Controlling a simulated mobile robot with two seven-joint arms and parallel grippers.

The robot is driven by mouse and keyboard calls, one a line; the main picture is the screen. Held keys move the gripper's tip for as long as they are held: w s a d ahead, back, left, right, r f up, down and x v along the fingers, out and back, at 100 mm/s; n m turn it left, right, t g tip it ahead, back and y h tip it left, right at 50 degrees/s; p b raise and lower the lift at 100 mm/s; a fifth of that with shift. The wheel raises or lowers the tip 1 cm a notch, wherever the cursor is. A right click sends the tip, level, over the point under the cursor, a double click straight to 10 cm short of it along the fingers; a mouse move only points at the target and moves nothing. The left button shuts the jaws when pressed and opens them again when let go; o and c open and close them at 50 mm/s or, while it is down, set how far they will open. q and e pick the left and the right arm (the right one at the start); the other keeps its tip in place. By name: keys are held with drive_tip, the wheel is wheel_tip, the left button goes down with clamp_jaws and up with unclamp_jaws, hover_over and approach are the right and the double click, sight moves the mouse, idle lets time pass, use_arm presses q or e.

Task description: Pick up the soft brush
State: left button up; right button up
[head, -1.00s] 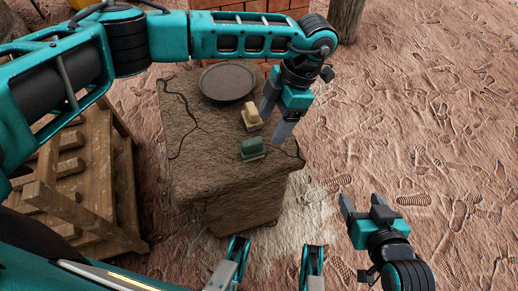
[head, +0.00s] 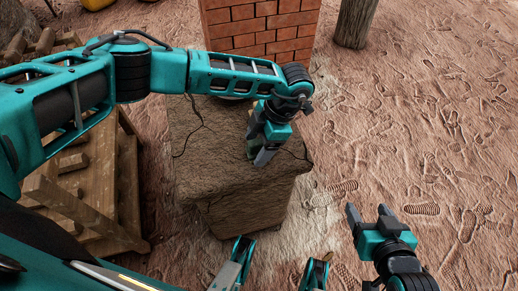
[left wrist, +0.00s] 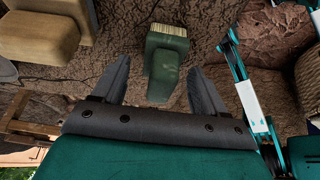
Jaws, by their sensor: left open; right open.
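A brush with a green body and pale bristles (left wrist: 164,70) lies on the mud block (head: 205,165), seen in the left wrist view. My left gripper (head: 258,158) points down over the block's top. Its jaws are open, with one finger on each side of the green brush; I cannot tell whether they touch it. In the head view my left gripper mostly hides the brush. My right gripper (head: 367,210) is open and empty, off to the right of the block above the ground.
A tan block-like object (left wrist: 40,32) lies beside the brush in the left wrist view. A wooden rack (head: 85,195) stands left of the mud block, and a brick structure (head: 262,30) behind it.

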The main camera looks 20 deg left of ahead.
sight(256, 142)
use_arm(q)
drive_tip(key=shift+s+a+f, duration=0.15)
drive_tip(key=shift+f, duration=0.4)
drive_tip(key=shift+c, duration=0.3)
drive_tip(key=c, duration=1.1)
wheel_tip(256, 142, up, 20)
drive_tip(key=p, duration=0.4)
